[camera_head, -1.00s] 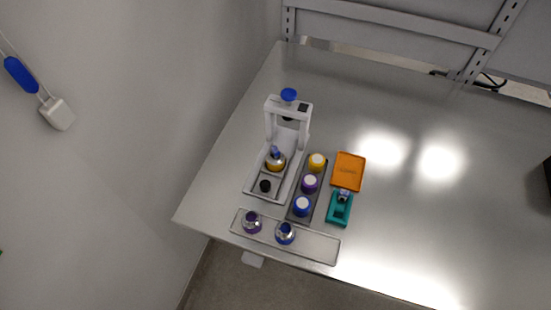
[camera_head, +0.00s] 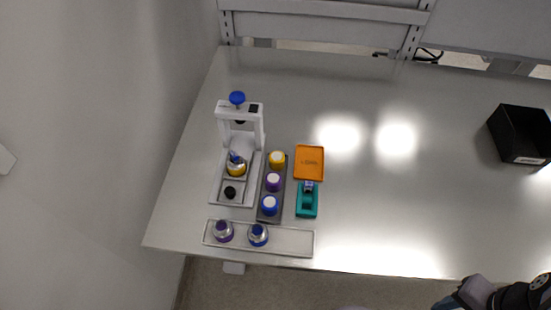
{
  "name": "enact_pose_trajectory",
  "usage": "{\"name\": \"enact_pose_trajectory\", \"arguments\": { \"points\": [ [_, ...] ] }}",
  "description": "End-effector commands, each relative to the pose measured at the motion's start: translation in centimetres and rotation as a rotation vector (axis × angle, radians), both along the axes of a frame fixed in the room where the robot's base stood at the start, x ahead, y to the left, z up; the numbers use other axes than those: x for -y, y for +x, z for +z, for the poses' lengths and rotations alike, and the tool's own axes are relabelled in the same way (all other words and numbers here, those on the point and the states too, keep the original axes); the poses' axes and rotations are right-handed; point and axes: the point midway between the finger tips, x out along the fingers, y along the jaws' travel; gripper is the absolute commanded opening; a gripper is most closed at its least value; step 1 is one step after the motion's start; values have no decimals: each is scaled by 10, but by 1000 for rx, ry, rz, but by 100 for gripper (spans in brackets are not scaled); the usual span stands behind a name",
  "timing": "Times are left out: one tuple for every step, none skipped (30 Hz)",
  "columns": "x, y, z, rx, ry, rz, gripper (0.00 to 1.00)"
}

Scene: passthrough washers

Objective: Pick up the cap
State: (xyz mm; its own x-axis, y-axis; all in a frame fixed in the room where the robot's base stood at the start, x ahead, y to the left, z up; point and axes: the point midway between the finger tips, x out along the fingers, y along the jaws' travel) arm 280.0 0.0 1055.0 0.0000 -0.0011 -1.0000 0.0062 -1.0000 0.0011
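Three round cap-like pieces with pale tops stand in a row on a dark grey rack: a yellow one (camera_head: 277,159), a purple one (camera_head: 273,181) and a blue one (camera_head: 269,205). The frames do not tell which of them is the cap. A silver, purple-marked vessel (camera_head: 223,231) and a silver, blue-marked vessel (camera_head: 258,235) stand in the front tray. A yellow-marked vessel (camera_head: 236,168) sits in the white press stand (camera_head: 255,128). Part of my arm shows at the bottom right corner, far from these pieces. My gripper's fingers are not visible.
An orange tray (camera_head: 309,162) and a teal holder (camera_head: 307,205) stand right of the dark rack (camera_head: 265,217). The long grey front tray (camera_head: 292,242) lies near the table's front edge. A black bin (camera_head: 521,135) stands far right. The table (camera_head: 400,210) between is clear.

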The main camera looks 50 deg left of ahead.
Motion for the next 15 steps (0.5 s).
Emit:
{"name": "enact_pose_trajectory", "arguments": {
  "points": [
    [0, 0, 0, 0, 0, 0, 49],
    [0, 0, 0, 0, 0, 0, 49],
    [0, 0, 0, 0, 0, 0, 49],
    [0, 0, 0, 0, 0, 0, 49],
    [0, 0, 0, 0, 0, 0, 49],
    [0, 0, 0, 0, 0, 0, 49],
    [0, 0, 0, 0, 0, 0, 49],
    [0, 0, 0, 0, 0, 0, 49],
    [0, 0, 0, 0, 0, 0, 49],
    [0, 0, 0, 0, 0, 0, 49],
    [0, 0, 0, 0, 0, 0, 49],
    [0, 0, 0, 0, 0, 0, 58],
    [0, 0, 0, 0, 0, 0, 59],
    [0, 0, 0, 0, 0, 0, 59],
    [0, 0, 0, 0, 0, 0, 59]
  ]
}}
